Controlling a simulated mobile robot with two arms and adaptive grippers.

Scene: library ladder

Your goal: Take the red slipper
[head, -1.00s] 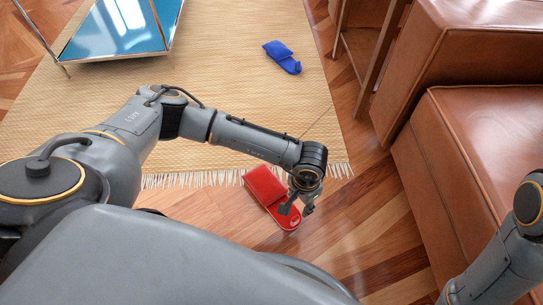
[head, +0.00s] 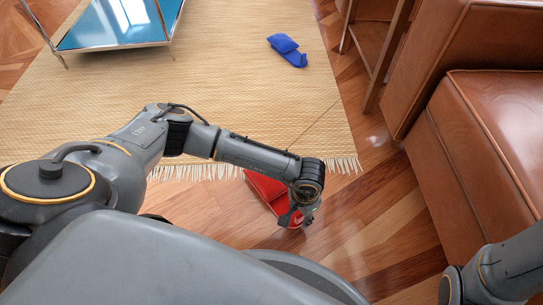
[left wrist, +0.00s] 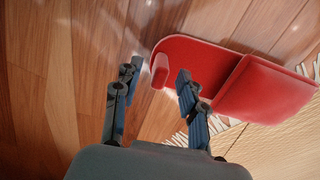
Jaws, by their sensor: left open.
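The red slipper (head: 265,189) lies on the wood floor at the fringed edge of the rug, partly hidden by my left arm in the head view. My left gripper (head: 296,219) is over its near end. In the left wrist view the red slipper (left wrist: 262,90) lies flat beyond the fingers, its sole and broad strap showing. The open left gripper (left wrist: 155,82) has one finger in front of the slipper and the other over bare floor. Nothing is between the fingers but floor and a bit of the slipper's edge. My right gripper is out of view.
A blue slipper (head: 287,50) lies on the woven rug (head: 215,85). A blue-topped metal table (head: 120,25) stands at the far left. Brown leather seating (head: 490,130) and a wooden side table (head: 375,45) line the right. Wood floor is clear right of the red slipper.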

